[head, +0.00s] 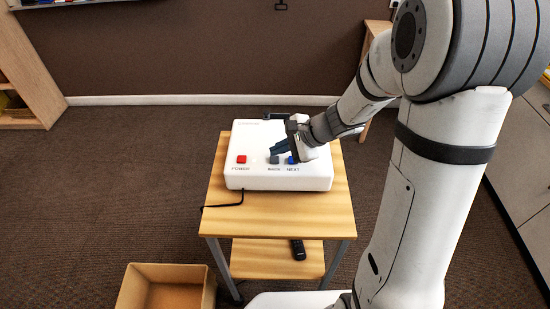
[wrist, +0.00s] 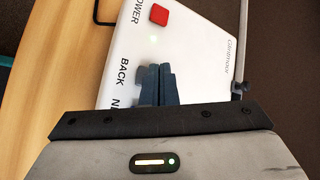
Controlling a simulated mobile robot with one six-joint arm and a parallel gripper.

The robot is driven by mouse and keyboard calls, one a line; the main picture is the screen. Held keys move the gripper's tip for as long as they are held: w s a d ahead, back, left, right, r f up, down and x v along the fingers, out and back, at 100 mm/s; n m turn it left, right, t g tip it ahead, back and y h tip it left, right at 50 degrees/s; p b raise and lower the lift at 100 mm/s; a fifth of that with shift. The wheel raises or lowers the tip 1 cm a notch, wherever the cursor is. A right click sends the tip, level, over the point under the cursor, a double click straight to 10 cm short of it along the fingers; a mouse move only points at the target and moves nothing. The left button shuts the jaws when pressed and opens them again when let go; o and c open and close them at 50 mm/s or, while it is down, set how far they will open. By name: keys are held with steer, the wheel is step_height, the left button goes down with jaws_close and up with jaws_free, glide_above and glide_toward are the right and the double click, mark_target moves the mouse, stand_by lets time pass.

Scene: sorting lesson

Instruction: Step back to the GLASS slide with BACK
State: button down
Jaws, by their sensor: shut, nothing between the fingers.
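A white projector box (head: 255,178) stands on a small wooden table. In the wrist view the shut fingers (wrist: 154,68) lie beside the BACK label and largely cover that button. The red POWER button (wrist: 158,15) is clear of them. I cannot tell whether the fingers touch the box. No slide picture is in view.
The wooden table (head: 225,215) has a lower shelf with a black remote (head: 298,249). An open cardboard box (head: 135,287) is on the floor at the front left. A black cable (head: 222,205) leaves the projector box. The carpet to the left is free.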

mark_target(279, 160)
steer(key=shift+f, duration=0.1)
steer(key=shift+f+b, duration=0.35)
steer(key=shift+b, duration=0.25)
steer(key=shift+f+b, duration=0.45)
steer(key=shift+b, duration=0.05)
stand_by(0.5)
steer(key=shift+r, duration=0.2)
steer(key=shift+r+p, duration=0.55)
steer(key=shift+r, duration=0.15)
steer(key=shift+r, duration=0.1)
steer(key=shift+r+p, duration=1.8)
steer(key=shift+r, duration=0.6)
